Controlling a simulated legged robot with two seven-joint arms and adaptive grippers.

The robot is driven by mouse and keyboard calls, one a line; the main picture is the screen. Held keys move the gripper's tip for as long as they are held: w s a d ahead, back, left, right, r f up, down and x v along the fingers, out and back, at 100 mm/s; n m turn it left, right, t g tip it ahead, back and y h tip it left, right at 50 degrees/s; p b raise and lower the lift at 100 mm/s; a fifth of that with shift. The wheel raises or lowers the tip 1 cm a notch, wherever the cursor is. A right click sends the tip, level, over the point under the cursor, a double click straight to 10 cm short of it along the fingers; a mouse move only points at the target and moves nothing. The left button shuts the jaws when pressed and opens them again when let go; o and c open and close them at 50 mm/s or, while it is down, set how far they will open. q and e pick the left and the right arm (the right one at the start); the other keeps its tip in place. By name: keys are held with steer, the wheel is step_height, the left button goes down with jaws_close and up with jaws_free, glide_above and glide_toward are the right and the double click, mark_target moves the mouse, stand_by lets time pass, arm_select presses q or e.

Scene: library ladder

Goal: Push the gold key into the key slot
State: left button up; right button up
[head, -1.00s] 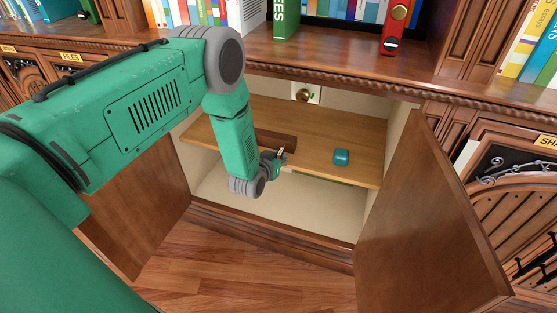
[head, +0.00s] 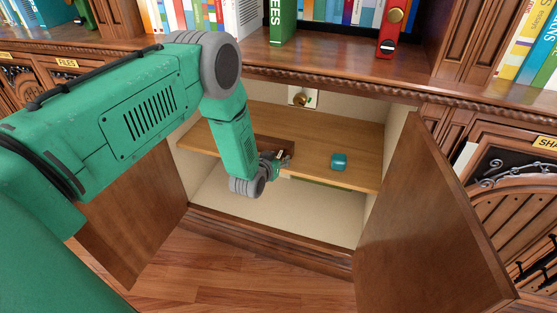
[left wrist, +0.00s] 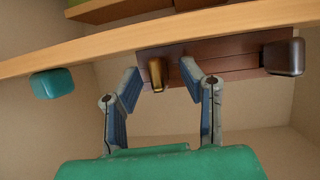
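A small gold piece (left wrist: 156,75), which looks like the gold key, stands at the dark brown wooden box (left wrist: 220,58) on the cabinet shelf. My left gripper (left wrist: 160,78) is open, with a finger on each side of the gold piece and visible gaps to it. In the head view my left gripper (head: 288,158) is at the shelf's front edge, in front of the brown box (head: 262,142). I cannot make out the key slot. A round brass fitting on a white plate (head: 302,97) is on the cabinet's back wall. My right gripper is out of view.
A teal box (head: 339,161) sits on the shelf (head: 345,135), right of my gripper. A dark rounded block (left wrist: 284,57) is at the brown box's end in the wrist view. The open right door (head: 430,220) flanks the cabinet.

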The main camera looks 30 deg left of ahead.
arm_select(q)
steer(key=v, duration=1.2)
steer(key=shift+f, duration=0.15)
